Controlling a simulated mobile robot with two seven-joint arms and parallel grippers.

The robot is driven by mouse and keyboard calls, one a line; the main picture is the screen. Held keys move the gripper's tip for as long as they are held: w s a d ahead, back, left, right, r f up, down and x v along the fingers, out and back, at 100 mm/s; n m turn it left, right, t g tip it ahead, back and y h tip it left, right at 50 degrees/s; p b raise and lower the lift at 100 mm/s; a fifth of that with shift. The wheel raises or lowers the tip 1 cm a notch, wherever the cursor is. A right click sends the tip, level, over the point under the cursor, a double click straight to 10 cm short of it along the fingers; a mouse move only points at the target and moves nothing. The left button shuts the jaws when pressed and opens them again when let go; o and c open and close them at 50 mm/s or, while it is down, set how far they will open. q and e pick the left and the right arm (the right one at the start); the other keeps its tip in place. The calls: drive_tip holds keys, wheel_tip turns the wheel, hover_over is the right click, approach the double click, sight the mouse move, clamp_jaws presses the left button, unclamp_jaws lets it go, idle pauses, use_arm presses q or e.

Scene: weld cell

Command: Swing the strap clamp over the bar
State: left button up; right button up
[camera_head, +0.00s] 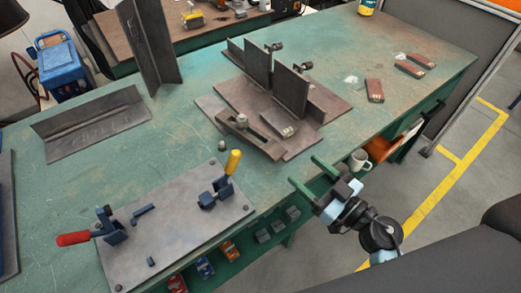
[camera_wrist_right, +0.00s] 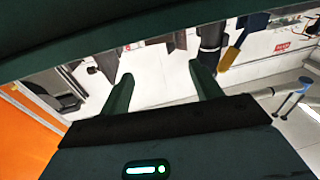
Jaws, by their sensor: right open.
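The strap clamp (camera_head: 262,144) is a dark slotted steel strap with a nut on a stud near its left end. It lies along the front left edge of a brown fixture plate (camera_head: 325,103). My right gripper (camera_head: 304,170) is open and empty, off the table's front edge, apart from the strap. In the right wrist view its two green fingers (camera_wrist_right: 160,75) are spread with nothing between them. My left gripper is not in view.
Upright plates (camera_head: 290,88) stand on the fixture plate behind the strap. A plate with toggle clamps (camera_head: 180,235), red- and yellow-handled, lies at front left. Angle steel (camera_head: 95,125) lies at left. A white mug (camera_head: 359,160) stands below the table edge. The right tabletop is mostly clear.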

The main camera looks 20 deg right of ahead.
sight(280, 155)
drive_tip(key=w, duration=0.1)
drive_tip(key=w+g, duration=0.1)
drive_tip(key=w+a+f+b, duration=0.1)
drive_tip(key=shift+a+n+g+y, duration=0.1)
drive_tip(key=shift+n+g+y, duration=0.3)
drive_tip(key=shift+x, duration=3.8)
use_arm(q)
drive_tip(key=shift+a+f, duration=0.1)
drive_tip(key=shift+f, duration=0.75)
use_arm(e)
drive_tip(key=shift+r, duration=0.15)
